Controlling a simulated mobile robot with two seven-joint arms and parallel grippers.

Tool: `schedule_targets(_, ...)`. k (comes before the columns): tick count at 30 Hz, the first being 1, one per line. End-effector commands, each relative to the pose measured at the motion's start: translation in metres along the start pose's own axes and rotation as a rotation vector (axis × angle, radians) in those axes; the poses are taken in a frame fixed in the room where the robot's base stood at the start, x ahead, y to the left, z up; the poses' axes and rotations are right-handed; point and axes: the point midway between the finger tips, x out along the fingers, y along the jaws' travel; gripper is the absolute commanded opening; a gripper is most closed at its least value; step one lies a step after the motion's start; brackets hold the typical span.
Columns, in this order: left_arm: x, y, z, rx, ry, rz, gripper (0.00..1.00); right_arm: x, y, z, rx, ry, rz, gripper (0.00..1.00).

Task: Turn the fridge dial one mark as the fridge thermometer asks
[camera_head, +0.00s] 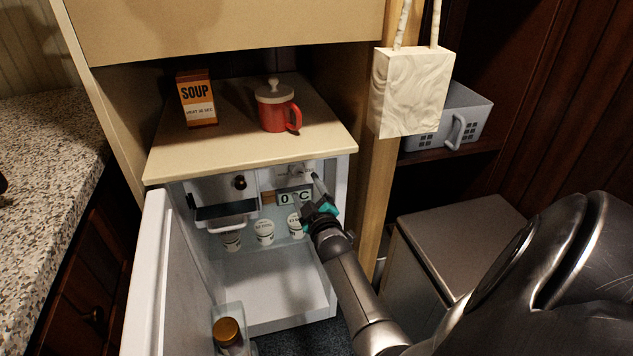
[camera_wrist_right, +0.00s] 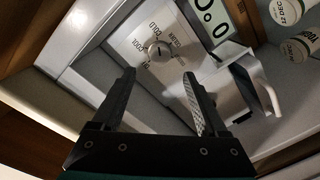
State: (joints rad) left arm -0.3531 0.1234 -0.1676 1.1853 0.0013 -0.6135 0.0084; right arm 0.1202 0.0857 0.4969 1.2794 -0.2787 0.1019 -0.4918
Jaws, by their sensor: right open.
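The fridge (camera_head: 277,309) stands open under a counter. Its thermometer (camera_head: 291,198) reads about 0 °C in the head view; part of this display also shows in the right wrist view (camera_wrist_right: 213,22). The fridge dial (camera_wrist_right: 160,53) is a small round metal knob with a dark mark, on a white plate with printed labels; one reads COLD, and others are too small to read surely. My right gripper (camera_head: 309,187) reaches into the upper right of the fridge. Its fingers (camera_wrist_right: 159,77) are open and empty, pointing at the dial, apart from it. My left gripper is out of view.
The open fridge door (camera_head: 150,270) stands at the left, with a jar (camera_head: 228,334) in it. Several white tubs (camera_head: 264,232) stand on a shelf below the thermometer. A soup box (camera_head: 197,98) and red mug (camera_head: 276,110) stand on top.

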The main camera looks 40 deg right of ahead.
Motion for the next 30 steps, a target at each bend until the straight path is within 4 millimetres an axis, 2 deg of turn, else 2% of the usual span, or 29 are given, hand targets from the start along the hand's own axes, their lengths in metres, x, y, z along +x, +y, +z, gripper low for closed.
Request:
schedule_targets(18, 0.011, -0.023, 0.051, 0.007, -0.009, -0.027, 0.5, -0.069, 0.0, 0.0, 0.0, -0.002, -0.002, 0.76)
schedule_targets(24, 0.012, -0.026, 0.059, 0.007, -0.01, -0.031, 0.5, -0.079, 0.0, 0.0, 0.001, -0.001, 0.0, 0.76)
schedule_targets(30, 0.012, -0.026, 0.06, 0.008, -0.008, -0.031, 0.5, -0.081, 0.0, 0.0, 0.0, -0.001, -0.001, 0.76)
